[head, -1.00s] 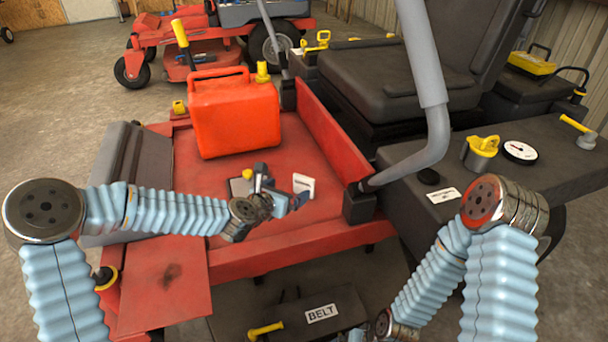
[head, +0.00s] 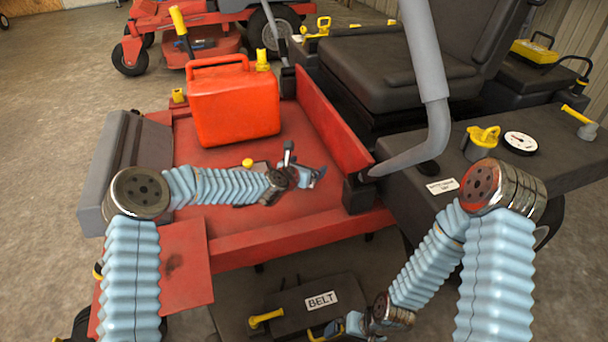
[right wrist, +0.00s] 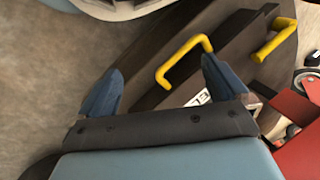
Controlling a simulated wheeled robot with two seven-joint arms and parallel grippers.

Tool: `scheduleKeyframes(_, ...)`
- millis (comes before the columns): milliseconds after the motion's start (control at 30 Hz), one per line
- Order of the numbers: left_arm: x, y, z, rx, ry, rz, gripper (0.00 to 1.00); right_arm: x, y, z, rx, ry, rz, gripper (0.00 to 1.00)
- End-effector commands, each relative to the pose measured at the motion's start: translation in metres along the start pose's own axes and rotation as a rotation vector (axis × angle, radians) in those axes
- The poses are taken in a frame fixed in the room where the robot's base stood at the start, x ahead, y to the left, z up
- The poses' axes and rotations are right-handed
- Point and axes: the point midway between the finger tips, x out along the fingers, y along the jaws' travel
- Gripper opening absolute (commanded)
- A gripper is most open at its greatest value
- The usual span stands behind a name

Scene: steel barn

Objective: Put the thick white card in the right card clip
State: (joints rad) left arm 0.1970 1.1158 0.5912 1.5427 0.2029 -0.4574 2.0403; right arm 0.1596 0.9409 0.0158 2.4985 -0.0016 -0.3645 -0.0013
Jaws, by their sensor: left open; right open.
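My left gripper (head: 316,176) is open over the red deck (head: 215,225), near its right side. I see no thick white card at it now; the gripper and wrist may cover it. A small dark piece with a yellow knob (head: 247,162) lies beside my left wrist, mostly covered; I cannot tell whether it is a card clip. My right gripper (head: 343,326) is low, by the dark box with the BELT label (head: 321,300). In the right wrist view its fingers (right wrist: 163,92) are open and apart, with a yellow handle (right wrist: 184,60) beyond them.
A red fuel can (head: 235,108) stands on the deck behind my left arm. An upright red panel (head: 330,120) and a grey bar (head: 425,110) bound the deck's right side. The black fender (head: 530,180) carries a white label (head: 442,186), a yellow-topped cup (head: 482,142) and a gauge (head: 520,143).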

Motion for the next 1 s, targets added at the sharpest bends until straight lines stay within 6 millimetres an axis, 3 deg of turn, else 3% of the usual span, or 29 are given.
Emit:
scheduleKeyframes(233, 0.003, 0.0, 0.0, 0.0, 0.0, 0.001, 1.0, 0.0, 0.0, 0.0, 0.0, 0.0, 0.0, 1.0)
scheduleKeyframes(600, 0.002, 0.0, 0.0, 0.0, 0.0, 0.001, 0.44, 0.0, 0.0, 0.0, 0.0, 0.0, 0.0, 1.0)
scheduleKeyframes(833, 0.002, 0.001, 0.001, 0.0, -0.001, 0.001, 0.44, 0.0, 0.0, 0.0, 0.0, 0.0, 0.0, 1.0)
scheduleKeyframes(1000, -0.003, 0.0, 0.013, 0.002, -0.002, 0.001, 0.44, -0.001, -0.001, 0.0, 0.0, 0.0, 0.0, 1.0)
